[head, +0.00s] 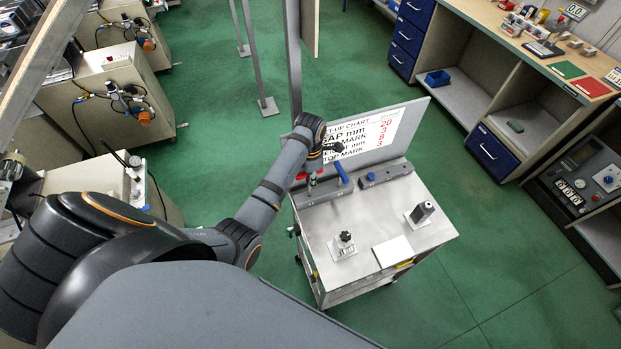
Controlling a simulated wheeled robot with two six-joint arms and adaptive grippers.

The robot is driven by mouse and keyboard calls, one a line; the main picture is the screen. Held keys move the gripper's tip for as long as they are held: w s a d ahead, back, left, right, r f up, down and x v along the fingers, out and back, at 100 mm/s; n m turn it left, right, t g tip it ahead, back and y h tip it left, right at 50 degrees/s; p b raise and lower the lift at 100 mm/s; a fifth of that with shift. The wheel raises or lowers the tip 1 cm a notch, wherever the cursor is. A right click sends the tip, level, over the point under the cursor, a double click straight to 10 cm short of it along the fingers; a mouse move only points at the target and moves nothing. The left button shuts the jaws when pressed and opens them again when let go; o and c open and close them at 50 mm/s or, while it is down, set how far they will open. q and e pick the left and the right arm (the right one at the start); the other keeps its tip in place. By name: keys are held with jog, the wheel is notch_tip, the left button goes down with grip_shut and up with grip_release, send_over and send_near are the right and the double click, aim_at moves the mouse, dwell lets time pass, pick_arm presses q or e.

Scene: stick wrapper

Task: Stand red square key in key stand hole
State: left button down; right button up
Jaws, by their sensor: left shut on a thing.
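My left gripper (317,166) is over the back left of the steel cart, beside the chart board. It is shut, with a small red piece (313,179) at its fingertips, which looks like the red key. Its square shape is too small to make out. Below is a long grey block (327,193), which looks like the key stand. A blue-handled key (342,173) leans up at this block. The holes and the red piece's lower end cannot be made out. My right gripper is not in view.
The cart top (364,218) also carries a second grey bar (386,176), a black-knobbed fixture (343,242), a dark block on a plate (422,211) and a white card (393,251). The chart board (376,132) rises at the back edge. The middle is free.

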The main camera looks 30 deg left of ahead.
pick_arm(q)
jog(key=shift+f, duration=0.25)
jog(key=shift+f, duration=0.15)
dwell(0.3)
jog(key=shift+f, duration=0.6)
jog(key=shift+f, duration=0.15)
jog(key=shift+f+b, duration=0.25)
jog(key=shift+b, duration=0.05)
jog(key=shift+f, duration=0.7)
jog(key=c, duration=1.2)
grip_release()
